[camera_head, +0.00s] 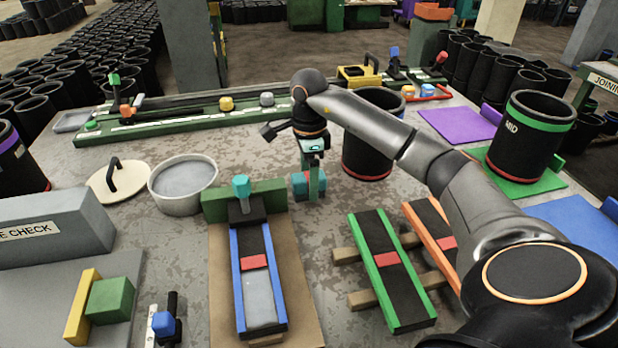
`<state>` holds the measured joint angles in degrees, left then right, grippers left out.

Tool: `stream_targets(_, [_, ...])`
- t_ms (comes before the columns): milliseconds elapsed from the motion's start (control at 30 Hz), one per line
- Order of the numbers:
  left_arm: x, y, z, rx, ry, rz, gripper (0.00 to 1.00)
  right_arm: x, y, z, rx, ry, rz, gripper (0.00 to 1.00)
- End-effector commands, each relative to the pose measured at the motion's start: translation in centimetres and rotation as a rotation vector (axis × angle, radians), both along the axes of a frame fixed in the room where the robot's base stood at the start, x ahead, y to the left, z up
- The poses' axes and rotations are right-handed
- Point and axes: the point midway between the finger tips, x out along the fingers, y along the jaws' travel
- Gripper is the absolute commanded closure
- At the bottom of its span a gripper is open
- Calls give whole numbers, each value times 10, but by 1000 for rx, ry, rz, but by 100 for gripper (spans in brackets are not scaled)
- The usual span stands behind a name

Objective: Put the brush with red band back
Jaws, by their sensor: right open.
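I cannot make out for certain which thing is the brush with the red band. A teal-handled tool (241,187) with a dark base stands at the head of the blue-railed frame (239,275), in front of a green block. My right gripper (313,182) is open and points down just right of that tool. It is close to a small teal block (300,186), and I cannot tell whether they touch. Its fingers are small and partly merge with the things behind. A red-handled tool (442,58) stands at the back right. My left gripper is not in view.
A black sleeve with a red band (365,165) stands behind my right forearm. A green-banded sleeve (530,135) stands on a green mat (500,183). A grey pot (184,190) and its lid (103,185) are at left. Green-railed (388,275) and orange-railed frames lie in front.

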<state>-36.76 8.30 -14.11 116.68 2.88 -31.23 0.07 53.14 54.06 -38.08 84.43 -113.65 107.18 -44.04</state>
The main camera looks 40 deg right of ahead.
Motion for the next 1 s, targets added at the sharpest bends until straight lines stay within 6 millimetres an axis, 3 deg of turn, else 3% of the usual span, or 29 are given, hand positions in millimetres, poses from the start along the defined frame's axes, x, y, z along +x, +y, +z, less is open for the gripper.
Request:
stream_targets(267, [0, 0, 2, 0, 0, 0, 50, 0, 0, 6, 0, -2, 0, 20])
stream_targets(367, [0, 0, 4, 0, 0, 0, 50, 1, 0, 20, 0, -4, 0, 20])
stream_targets(700, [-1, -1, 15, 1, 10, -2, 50, 1, 0, 95, -1, -4, -1, 20])
stream_targets(1000, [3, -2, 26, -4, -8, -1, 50, 0, 0, 123, 0, 0, -1, 20])
